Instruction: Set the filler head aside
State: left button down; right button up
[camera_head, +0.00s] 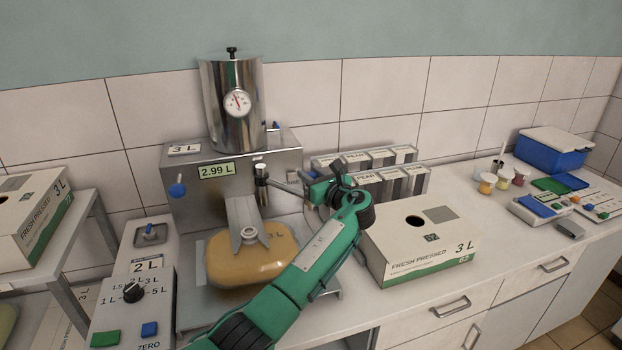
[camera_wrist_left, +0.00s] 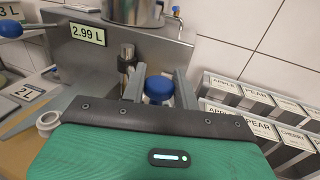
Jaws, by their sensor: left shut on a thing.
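The steel filler head (camera_head: 262,184) stands upright at the front of the filling machine (camera_head: 185,215), with a bar reaching right towards my left gripper (camera_head: 312,188). My left gripper is shut on a blue knob (camera_wrist_left: 159,88), seen between its fingers in the left wrist view. The filler head (camera_wrist_left: 127,62) shows just left of the fingers there. In the head view my gripper hides most of the knob. An orange-filled pouch (camera_head: 230,266) with a grey spout lies below the filler head, apart from it. My right gripper is not in view.
An open-holed carton (camera_head: 420,240) stands right of my arm. Small labelled boxes (camera_head: 375,180) are behind it. A control box (camera_head: 130,310) with a dial is at left. Cups (camera_head: 487,183) and a blue bin (camera_head: 550,152) stand far right. Some counter is bare between them and the carton.

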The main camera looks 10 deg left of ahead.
pick_arm(q)
jog(key=shift+w+d, duration=0.1)
jog(key=shift+w, duration=0.1)
jog(key=shift+n+g, duration=0.3)
jog(key=shift+r, duration=0.1)
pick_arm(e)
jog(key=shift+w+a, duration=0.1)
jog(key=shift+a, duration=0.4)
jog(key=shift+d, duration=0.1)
pick_arm(q)
jog(key=c, duration=1.3)
grip_release()
jog(key=shift+o, duration=1.1)
jog(key=shift+w, duration=0.25)
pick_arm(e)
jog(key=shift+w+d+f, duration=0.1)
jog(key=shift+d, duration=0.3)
